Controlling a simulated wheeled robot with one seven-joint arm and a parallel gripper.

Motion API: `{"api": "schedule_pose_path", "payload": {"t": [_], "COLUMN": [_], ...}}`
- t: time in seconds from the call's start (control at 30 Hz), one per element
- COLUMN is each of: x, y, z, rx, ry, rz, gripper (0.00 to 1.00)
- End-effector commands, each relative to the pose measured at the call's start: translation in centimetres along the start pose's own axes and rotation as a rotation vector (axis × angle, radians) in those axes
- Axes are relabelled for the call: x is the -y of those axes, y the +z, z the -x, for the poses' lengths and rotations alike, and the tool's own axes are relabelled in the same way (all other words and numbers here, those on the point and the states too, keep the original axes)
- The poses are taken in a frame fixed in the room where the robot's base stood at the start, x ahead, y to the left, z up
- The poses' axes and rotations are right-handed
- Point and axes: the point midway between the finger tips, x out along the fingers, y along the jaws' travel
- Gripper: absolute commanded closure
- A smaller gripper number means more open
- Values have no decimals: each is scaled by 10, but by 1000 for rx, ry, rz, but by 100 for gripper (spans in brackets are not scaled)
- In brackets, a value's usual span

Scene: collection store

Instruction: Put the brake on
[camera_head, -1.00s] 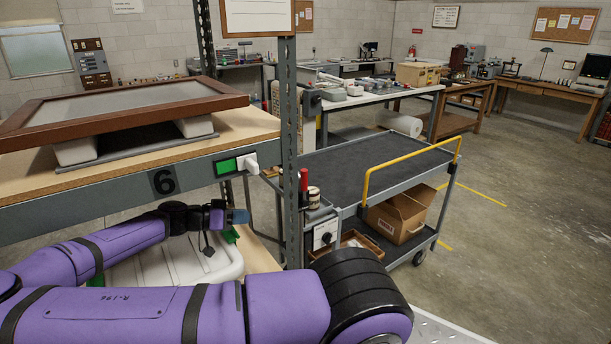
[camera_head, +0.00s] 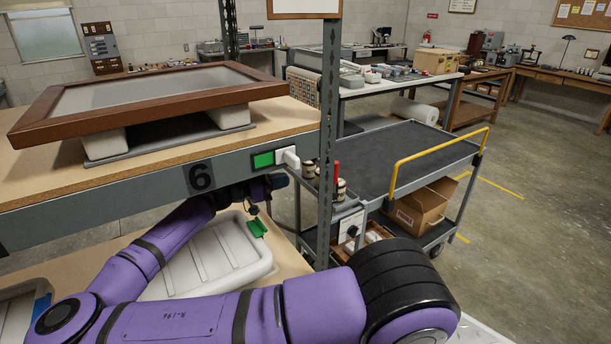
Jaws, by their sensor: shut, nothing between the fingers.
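A white handle (camera_head: 288,157) sits beside a green plate (camera_head: 263,160) on the front edge of the shelf marked 6. A lever with a red grip (camera_head: 336,175) stands upright at the near end of the grey cart (camera_head: 372,205), behind the rack post. No label tells which of these is the brake. My gripper (camera_head: 277,182) is shut and empty, just below the white handle and left of the post. Its fingertips are small and dark; I cannot tell whether they touch anything.
The perforated rack post (camera_head: 327,130) stands between my gripper and the cart. A framed panel (camera_head: 150,95) rests on blocks on the shelf (camera_head: 60,182). A white lidded box (camera_head: 215,255) lies below.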

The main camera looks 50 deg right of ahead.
Motion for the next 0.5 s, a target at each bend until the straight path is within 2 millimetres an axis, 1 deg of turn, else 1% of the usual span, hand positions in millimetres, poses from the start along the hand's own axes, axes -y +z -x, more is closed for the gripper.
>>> {"api": "schedule_pose_path", "payload": {"t": [0.17, 0.5], "x": [-1, -1], "y": [0, 0], "z": [-27, -90], "rx": [0, 0], "ry": [5, 6], "rz": [0, 1], "gripper": [100, 100]}}
